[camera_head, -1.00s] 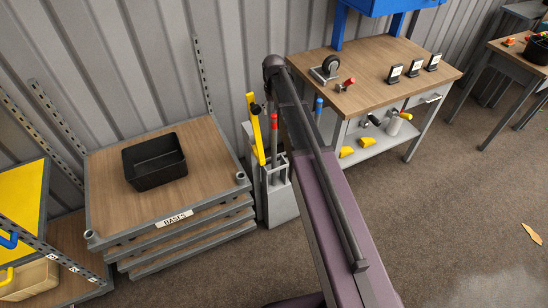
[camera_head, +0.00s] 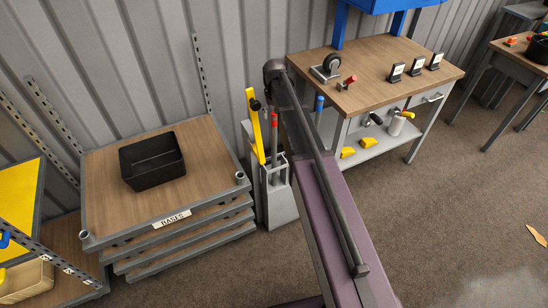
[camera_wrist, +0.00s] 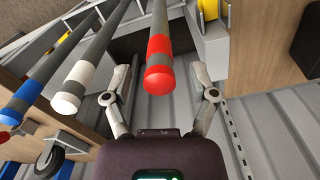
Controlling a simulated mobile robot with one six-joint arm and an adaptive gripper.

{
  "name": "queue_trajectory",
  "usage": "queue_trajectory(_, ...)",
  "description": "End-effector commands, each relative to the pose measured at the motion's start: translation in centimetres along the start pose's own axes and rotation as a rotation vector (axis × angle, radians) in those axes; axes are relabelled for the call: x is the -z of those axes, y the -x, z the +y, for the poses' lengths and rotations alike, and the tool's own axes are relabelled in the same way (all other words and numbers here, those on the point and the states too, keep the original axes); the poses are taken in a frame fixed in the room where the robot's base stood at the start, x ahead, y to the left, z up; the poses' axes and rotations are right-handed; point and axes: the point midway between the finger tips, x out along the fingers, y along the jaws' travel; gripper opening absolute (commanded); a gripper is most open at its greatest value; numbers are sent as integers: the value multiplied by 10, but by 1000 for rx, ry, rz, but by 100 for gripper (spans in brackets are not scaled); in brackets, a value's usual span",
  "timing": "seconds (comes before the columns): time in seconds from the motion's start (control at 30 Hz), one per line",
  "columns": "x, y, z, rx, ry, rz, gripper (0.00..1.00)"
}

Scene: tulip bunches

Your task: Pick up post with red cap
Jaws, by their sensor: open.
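The post with the red cap (camera_wrist: 159,75) is in the wrist view, its capped end between the two fingers of my gripper (camera_wrist: 160,68). The gripper is open, with a visible gap on each side of the post. In the head view the red-capped post (camera_head: 274,142) stands in a grey holder (camera_head: 281,207). The gripper is hidden behind my own arm there. To the left in the wrist view are a post with a white cap (camera_wrist: 68,101) and one with a blue cap (camera_wrist: 12,112). The blue cap also shows in the head view (camera_head: 319,103).
A yellow tool (camera_head: 255,125) stands close left of the red-capped post. A stacked base cart (camera_head: 103,170) with a black bin (camera_head: 152,161) stands at left. A workbench (camera_head: 370,62) stands at right. Open floor lies at lower right.

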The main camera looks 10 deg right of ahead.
Motion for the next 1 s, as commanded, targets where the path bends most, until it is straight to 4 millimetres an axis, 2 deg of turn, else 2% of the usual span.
queue_trajectory(0.03, 0, -8, 0, 0, 0, 0, 75)
queue_trajectory(0.23, 0, -17, 0, 0, 0, 0, 75)
queue_trajectory(0.9, 0, -18, 0, 0, 0, 0, 75)
queue_trajectory(0.93, 0, -18, 0, 0, 0, 0, 72)
queue_trajectory(1.0, 0, -18, 0, 0, 0, 0, 51)
